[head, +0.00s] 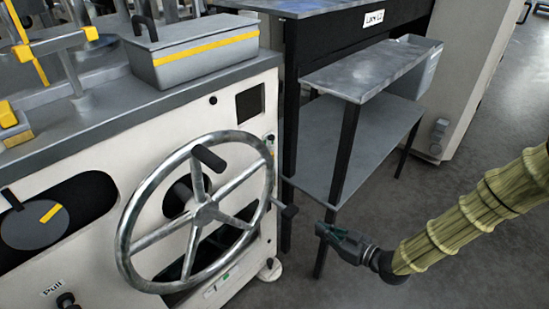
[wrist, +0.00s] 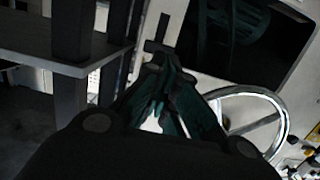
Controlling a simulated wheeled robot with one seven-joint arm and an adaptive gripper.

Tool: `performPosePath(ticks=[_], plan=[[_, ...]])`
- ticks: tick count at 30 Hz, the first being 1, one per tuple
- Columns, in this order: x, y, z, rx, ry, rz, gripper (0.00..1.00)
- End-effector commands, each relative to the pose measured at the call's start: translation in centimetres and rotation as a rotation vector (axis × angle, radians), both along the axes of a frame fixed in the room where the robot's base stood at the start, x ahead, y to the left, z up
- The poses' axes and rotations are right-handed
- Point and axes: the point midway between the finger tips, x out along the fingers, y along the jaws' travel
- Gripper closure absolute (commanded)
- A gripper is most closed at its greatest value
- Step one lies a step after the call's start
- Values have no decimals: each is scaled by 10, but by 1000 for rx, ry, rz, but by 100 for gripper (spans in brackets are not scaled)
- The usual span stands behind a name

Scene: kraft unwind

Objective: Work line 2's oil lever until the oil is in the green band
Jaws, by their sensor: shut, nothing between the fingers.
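My gripper (head: 326,232) is shut and empty in the head view, at the end of my arm, right of the machine's right edge. A short black handle (head: 289,211) sticks out from that edge, a little left of and above my fingertips, with a gap between; it may be the oil lever, but I cannot confirm this. In the wrist view my gripper (wrist: 157,88) points toward a dark T-shaped piece (wrist: 158,42) just beyond the fingertips. A small plate with a green mark (head: 225,277) sits low on the machine front; no oil level is readable there.
A large metal handwheel (head: 204,213) stands out from the white machine and also shows in the wrist view (wrist: 284,120). A grey shelf table (head: 372,70) with dark legs stands behind my gripper. A grey box (head: 195,52) sits on the machine. Floor at the right is clear.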

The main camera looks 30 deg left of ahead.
Motion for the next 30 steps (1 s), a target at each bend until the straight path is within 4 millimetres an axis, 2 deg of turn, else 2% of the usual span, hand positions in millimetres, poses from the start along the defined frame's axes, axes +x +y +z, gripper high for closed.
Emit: performPosePath(ticks=[5,8,11,15,21,24,30], plan=[[-2,-3,-5,-10,16,-11,100],[-7,-16,-20,-45,71,-54,100],[-18,-40,-48,-112,170,-135,100],[-45,-88,-95,-234,350,-282,100],[-96,-164,-149,-412,592,-491,100],[-127,-203,-168,-498,706,-597,100],[-197,-279,-192,-666,917,-807,100]])
